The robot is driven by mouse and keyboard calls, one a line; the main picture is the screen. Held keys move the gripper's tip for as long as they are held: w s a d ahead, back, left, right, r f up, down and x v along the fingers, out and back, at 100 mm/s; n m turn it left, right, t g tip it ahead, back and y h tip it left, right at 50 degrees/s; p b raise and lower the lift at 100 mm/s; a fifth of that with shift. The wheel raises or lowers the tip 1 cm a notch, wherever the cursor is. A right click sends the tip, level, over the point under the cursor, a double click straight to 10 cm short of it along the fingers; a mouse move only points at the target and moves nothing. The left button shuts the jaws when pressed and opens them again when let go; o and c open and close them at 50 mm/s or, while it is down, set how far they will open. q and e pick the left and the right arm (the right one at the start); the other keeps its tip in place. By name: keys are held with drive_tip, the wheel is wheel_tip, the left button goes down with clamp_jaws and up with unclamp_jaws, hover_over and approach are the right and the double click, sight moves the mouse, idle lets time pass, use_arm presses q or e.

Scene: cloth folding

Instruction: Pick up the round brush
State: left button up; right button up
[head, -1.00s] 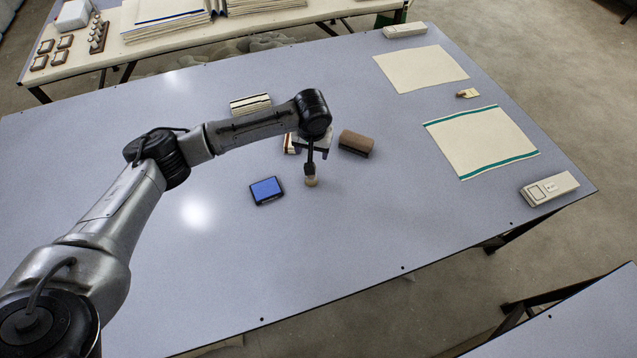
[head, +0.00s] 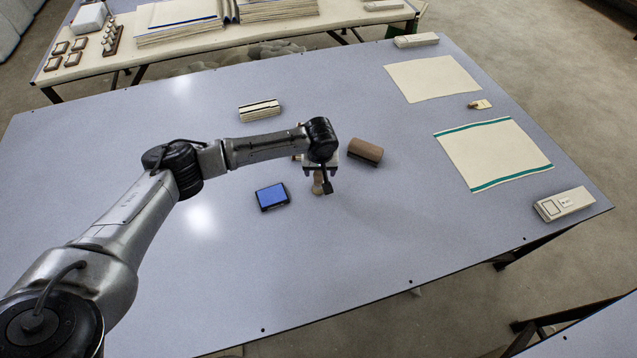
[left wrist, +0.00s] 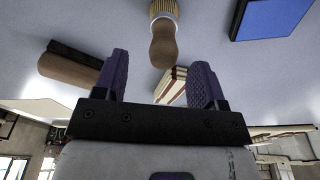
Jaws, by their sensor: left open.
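The round brush (head: 316,188) stands on the blue-grey table, with its wooden handle up, just below my left gripper. In the left wrist view the round brush (left wrist: 163,42) shows its rounded brown handle, a pale collar and tan bristles. My left gripper (head: 322,174) is open, and its jaws are partly hidden by the wrist in the head view. In the left wrist view its two purple-grey fingers (left wrist: 160,68) stand apart, with the handle's end lined up between them and nothing gripped. My right gripper is not in view.
A blue pad (head: 271,196) lies left of the brush, and a brown block-shaped brush (head: 366,151) lies to the right. A striped block (head: 259,109) and cream cloths (head: 490,155) lie farther off. The table's front is clear.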

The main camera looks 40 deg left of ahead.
sight(318, 173)
use_arm(q)
drive_tip(key=f, duration=0.1)
drive_tip(key=f+b, duration=0.1)
drive_tip(key=f, duration=0.2)
drive_tip(key=shift+w+a+b, duration=0.1)
drive_tip(key=shift+a+b, duration=0.2)
drive_tip(key=shift+a, duration=0.05)
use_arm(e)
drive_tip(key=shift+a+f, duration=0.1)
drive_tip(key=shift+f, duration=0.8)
use_arm(q)
drive_tip(key=shift+w+a+f, duration=0.1)
drive_tip(key=shift+f, duration=0.45)
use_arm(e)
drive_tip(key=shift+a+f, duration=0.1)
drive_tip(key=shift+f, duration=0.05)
use_arm(q)
drive_tip(key=shift+c, duration=0.5)
drive_tip(key=c, duration=0.9)
